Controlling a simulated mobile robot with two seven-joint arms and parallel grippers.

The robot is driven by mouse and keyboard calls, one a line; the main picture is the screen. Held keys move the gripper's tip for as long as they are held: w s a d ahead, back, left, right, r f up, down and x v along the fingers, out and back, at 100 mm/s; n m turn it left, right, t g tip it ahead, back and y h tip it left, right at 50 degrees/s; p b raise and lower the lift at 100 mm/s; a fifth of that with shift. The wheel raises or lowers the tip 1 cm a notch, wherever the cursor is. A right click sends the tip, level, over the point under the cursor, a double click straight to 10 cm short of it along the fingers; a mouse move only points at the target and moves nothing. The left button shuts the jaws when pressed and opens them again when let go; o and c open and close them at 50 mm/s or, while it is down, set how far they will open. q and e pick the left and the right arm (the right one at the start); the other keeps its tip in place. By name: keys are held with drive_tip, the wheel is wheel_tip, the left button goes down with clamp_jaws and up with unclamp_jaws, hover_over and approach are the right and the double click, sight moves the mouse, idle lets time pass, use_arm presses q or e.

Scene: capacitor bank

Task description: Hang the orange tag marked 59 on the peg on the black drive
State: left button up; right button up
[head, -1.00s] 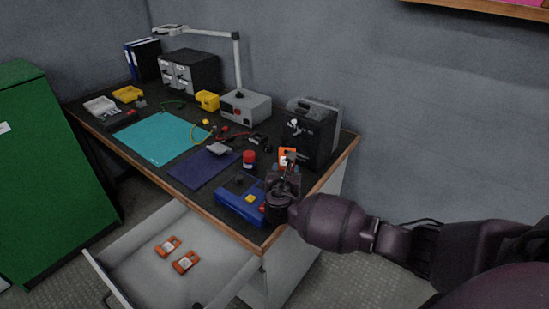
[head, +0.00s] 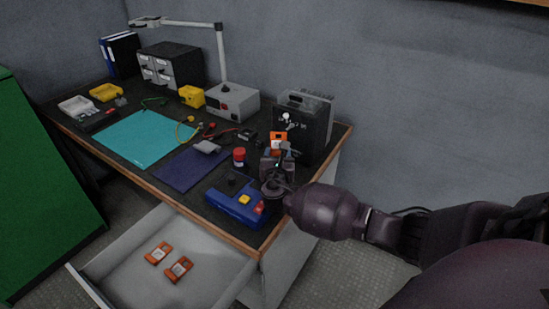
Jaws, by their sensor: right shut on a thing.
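The black drive (head: 316,137) stands at the right end of the bench, with a small light-coloured knob or peg (head: 286,117) on its front. My right gripper (head: 283,150) is in front of the drive's lower front and shut on an orange tag (head: 278,138). The tag is upright, just below the light knob; whether it touches the drive I cannot tell. Its number is too small to read. Two more orange tags, one on the left (head: 159,253) and one on the right (head: 179,268), lie in the open drawer. My left gripper is out of view.
The drawer (head: 125,270) is pulled out below the bench. A grey power unit (head: 240,102) stands behind. The teal mat (head: 145,138) is clear.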

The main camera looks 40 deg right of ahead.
drive_tip(key=shift+w+d+f+b, duration=0.2)
drive_tip(key=shift+w+d+b, duration=0.15)
drive_tip(key=shift+d, duration=0.4)
drive_tip(key=shift+w+d+f+b, duration=0.1)
drive_tip(key=shift+w+d+b, duration=0.15)
drive_tip(key=shift+d, duration=0.25)
drive_tip(key=shift+w+d+b, duration=0.1)
drive_tip(key=shift+d+b, duration=0.1)
drive_tip(key=shift+d, duration=0.25)
drive_tip(key=shift+w+d+f+b, duration=0.1)
drive_tip(key=shift+w+d+b, duration=0.05)
drive_tip(key=shift+d+b, duration=0.15)
drive_tip(key=shift+w+d+b, duration=0.15)
drive_tip(key=shift+d, duration=0.25)
drive_tip(key=shift+w+d, duration=0.2)
drive_tip(key=shift+d, duration=0.25)
drive_tip(key=shift+w+d, duration=0.1)
drive_tip(key=shift+d, duration=0.05)
drive_tip(key=shift+f, duration=0.1)
drive_tip(key=o, duration=1.1)
drive_tip(key=shift+c, duration=0.2)
